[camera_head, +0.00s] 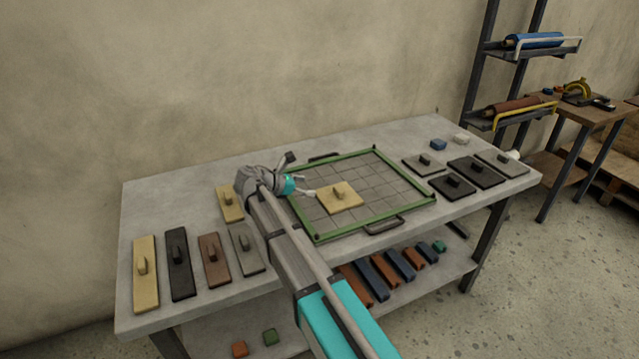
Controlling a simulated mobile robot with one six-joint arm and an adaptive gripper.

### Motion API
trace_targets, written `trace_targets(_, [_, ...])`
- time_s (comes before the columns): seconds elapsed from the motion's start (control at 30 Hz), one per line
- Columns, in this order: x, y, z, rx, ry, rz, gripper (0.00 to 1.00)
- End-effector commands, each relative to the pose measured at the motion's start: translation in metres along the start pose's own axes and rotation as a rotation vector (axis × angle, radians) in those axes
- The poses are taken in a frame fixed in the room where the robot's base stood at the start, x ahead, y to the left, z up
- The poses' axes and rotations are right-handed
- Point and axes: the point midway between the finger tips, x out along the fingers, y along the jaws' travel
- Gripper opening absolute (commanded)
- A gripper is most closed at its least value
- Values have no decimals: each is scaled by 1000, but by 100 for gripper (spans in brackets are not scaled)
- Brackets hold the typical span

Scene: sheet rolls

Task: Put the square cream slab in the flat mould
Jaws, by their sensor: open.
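The square cream slab (348,203) has a small grip block on top. It lies flat on the gridded floor of the flat mould (378,228), inside its green frame and apart from the frame sides. The mould has a dark handle at its front and one at its back. My gripper (300,175) is open and empty, just left of the slab, over the mould's left part. My arm hides part of the mould's left side.
A shelf below holds coloured bars. The table's back left is clear.

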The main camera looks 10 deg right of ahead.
Motion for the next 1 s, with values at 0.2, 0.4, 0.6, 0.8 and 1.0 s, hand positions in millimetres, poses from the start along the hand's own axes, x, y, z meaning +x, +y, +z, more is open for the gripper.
trace_targets(0.2, [-10,0,0,0,0,0,100])
trace_targets(0.4, [-11,0,0,1,0,0,100])
trace_targets(0.6, [-10,0,0,1,0,0,100])
trace_targets(0.8, [-10,0,0,1,0,-1,100])
trace_targets(1.0, [-10,0,0,1,0,-1,100])
